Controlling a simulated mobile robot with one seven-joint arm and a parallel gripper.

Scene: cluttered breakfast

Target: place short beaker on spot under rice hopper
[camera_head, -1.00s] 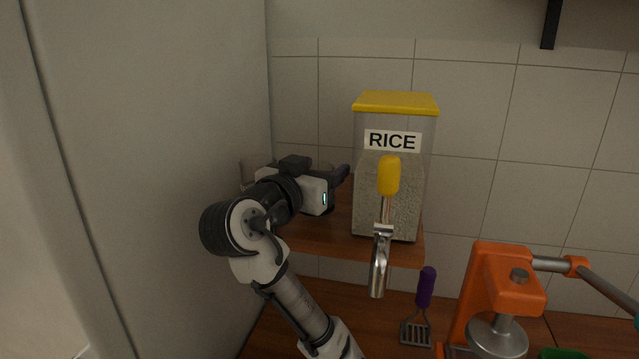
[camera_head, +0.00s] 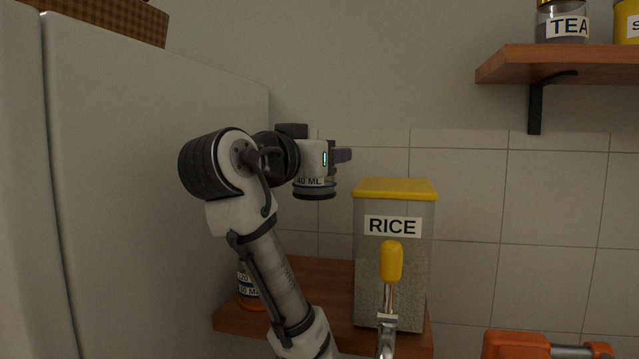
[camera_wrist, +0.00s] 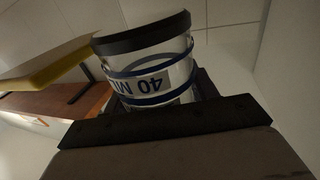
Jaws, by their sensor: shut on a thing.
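The short beaker (camera_head: 314,190) is a small clear cup with a dark rim at its base and a "40 ML" label that reads upright in the head view. My gripper (camera_head: 330,158) is shut on it and holds it in the air, left of the rice hopper and about level with its lid. In the wrist view the beaker (camera_wrist: 150,65) shows blue bands and a dark end, between the jaws. The rice hopper (camera_head: 405,280) has a yellow lid, a "RICE" label, a yellow handle and a metal spout (camera_head: 387,340). The spot under the spout is out of view.
A wooden shelf (camera_head: 300,275) carries the hopper. Another labelled vessel (camera_head: 248,287) with an orange base stands on it, partly behind my arm. The fridge (camera_head: 140,200) is close on the left. An orange tool (camera_head: 515,345) is at lower right, and a wall shelf (camera_head: 570,65) at upper right.

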